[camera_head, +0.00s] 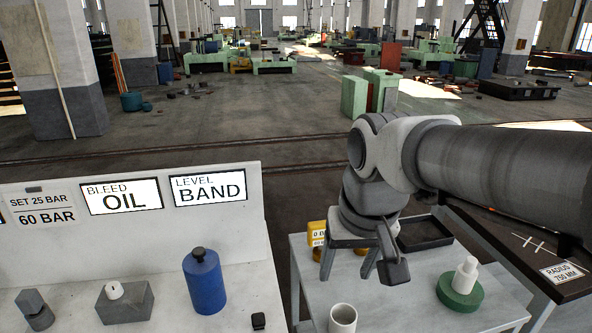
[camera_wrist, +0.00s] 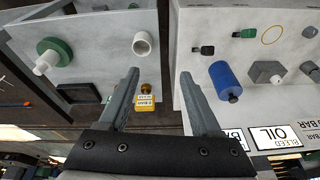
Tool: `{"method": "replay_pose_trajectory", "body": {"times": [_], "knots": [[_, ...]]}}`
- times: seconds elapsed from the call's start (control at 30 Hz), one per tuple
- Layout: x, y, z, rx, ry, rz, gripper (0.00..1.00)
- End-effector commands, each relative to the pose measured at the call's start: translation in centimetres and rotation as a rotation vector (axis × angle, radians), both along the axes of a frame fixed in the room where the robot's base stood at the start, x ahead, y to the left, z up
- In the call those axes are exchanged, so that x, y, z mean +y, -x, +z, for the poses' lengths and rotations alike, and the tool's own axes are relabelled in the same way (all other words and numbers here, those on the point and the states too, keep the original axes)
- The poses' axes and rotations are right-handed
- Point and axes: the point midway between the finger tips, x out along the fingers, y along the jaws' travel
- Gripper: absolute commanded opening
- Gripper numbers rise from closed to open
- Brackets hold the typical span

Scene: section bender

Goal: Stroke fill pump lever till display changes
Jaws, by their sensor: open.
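I cannot make out a fill pump lever for certain in either view. The white console carries display plates reading "BLEED OIL" (camera_head: 121,197), "LEVEL BAND" (camera_head: 209,188) and "SET 25 BAR / 60 BAR" (camera_head: 42,208). On its top stand a blue bottle-like cylinder (camera_head: 205,283), a grey block with a white knob (camera_head: 124,300) and a smaller grey piece (camera_head: 34,309). My gripper (camera_head: 348,279) is over the cart, right of the console. In the wrist view my gripper (camera_wrist: 158,74) is open and empty, its fingers apart over the gap between cart and console.
The grey cart (camera_head: 410,316) holds a yellow "0 BAR" unit (camera_head: 317,234), a white cup (camera_head: 343,318), a green disc with a white bottle (camera_head: 460,291) and a black tray (camera_head: 425,234). A "RADIUS 750 MM" label (camera_head: 562,272) is on the bench at right. Open floor lies behind.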

Motion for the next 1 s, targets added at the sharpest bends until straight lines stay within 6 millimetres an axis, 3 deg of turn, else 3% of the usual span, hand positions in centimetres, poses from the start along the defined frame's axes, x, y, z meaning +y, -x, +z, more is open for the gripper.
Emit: {"method": "replay_pose_trajectory", "body": {"times": [0.3,0.5,0.77,1.0], "knots": [[8.8,-4.7,-0.6,0.156,0.035,0.088,0.65],[13.8,-6.1,-2.2,0.230,0.065,0.123,0.65],[16.0,-6.4,-3.6,0.261,0.082,0.136,0.65],[15.9,-6.4,-7.3,0.264,0.083,0.135,0.65]]}}
